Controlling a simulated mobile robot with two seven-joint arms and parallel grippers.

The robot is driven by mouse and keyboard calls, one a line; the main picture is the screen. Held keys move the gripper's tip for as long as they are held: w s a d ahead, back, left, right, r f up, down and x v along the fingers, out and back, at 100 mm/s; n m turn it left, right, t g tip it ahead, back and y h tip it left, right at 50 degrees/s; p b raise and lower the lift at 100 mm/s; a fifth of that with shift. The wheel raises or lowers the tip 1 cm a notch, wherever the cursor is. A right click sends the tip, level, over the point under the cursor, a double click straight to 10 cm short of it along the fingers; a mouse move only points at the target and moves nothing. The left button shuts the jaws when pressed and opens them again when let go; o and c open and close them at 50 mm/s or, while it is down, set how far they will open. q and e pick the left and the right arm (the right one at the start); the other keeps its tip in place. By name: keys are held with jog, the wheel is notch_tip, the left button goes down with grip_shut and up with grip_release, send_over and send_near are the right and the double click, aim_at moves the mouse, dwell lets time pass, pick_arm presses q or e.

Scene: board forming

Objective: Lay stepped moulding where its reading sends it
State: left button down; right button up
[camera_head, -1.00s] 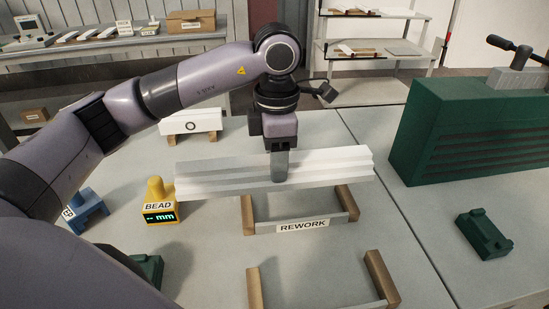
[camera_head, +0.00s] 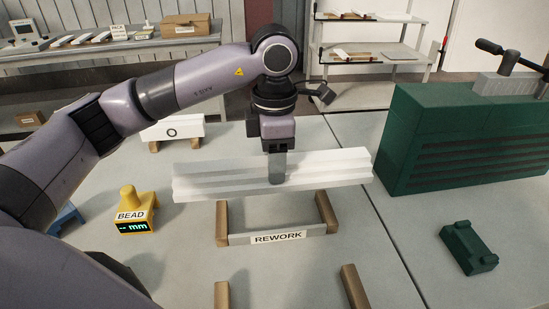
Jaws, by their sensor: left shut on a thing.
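My left gripper (camera_head: 277,168) is shut on a long white stepped moulding (camera_head: 220,178) and holds it level, crosswise. The moulding appears above the back part of the rework rack (camera_head: 322,212), which has two wooden rails and a front plate labelled REWORK. I cannot tell whether it touches the rails. The yellow gauge labelled BEAD (camera_head: 131,207) stands to the left, its display reading "-- mm". My right gripper is not in view.
A white block with a ring mark (camera_head: 172,129) sits on wooden supports behind. Another pair of wooden rails (camera_head: 354,287) is at the front edge. A green machine (camera_head: 465,140) and a small green block (camera_head: 468,247) stand at the right. A blue item (camera_head: 66,218) is partly hidden by my arm.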

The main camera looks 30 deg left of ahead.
pick_arm(q)
jog(key=shift+f, duration=0.1)
notch_tip(320, 180, down, 8)
jog(key=b, duration=0.6)
jog(key=shift+r+b, duration=0.25)
jog(key=shift+b, duration=0.05)
jog(key=shift+f, duration=0.1)
jog(key=shift+f, duration=0.2)
jog(key=shift+f+b, duration=0.1)
jog(key=shift+b, duration=0.25)
jog(key=shift+c, duration=0.6)
grip_release()
